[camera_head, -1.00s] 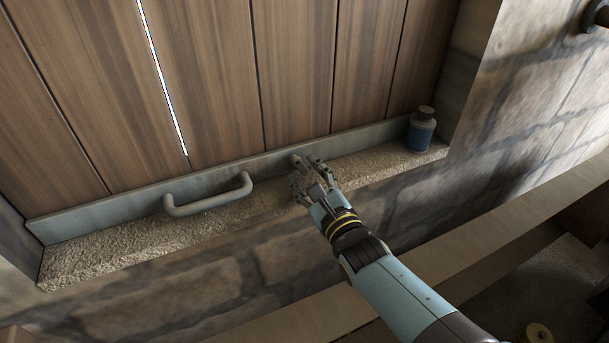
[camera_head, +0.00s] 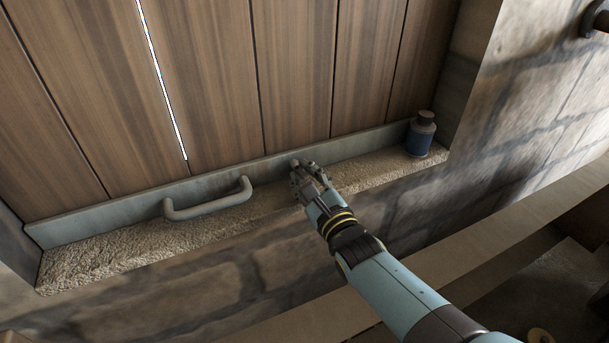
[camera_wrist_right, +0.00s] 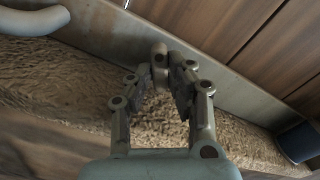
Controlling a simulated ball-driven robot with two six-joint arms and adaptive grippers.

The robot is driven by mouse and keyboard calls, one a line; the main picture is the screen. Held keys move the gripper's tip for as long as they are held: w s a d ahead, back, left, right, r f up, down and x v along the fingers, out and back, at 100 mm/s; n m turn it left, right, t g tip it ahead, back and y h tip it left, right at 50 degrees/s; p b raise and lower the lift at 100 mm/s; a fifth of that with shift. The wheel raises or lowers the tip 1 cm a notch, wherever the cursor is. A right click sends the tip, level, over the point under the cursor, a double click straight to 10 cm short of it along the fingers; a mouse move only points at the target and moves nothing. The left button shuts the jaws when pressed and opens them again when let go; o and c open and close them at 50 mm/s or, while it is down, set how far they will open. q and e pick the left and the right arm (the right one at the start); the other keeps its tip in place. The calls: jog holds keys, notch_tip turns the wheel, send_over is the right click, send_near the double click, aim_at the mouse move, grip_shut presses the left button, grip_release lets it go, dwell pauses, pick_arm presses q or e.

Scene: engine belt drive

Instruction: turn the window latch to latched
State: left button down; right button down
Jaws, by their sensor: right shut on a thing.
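The window latch is a small grey lever on the metal bottom rail (camera_head: 205,184) of the wooden shutter. Its rounded end (camera_wrist_right: 160,58) shows between the fingertips in the right wrist view, and a small part of it shows in the head view (camera_head: 294,163). My right gripper (camera_head: 303,172) is shut on the latch; its fingers flank the lever in the wrist view (camera_wrist_right: 162,80). The fingers hide most of the latch in the head view, and I cannot tell its exact angle. My left gripper is in neither view.
A grey bar handle (camera_head: 210,203) sits on the rail left of the gripper. A blue jar (camera_head: 421,134) stands on the stone sill (camera_head: 110,257) at the right end. The sill is clear between the gripper and the jar.

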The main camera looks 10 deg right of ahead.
jog(key=shift+n, duration=1.2)
jog(key=c, duration=1.3)
grip_release()
jog(key=shift+o, duration=0.2)
jog(key=s+d, duration=0.2)
jog(key=s, duration=1)
jog(key=shift+d, duration=0.15)
jog(key=shift+w, duration=0.1)
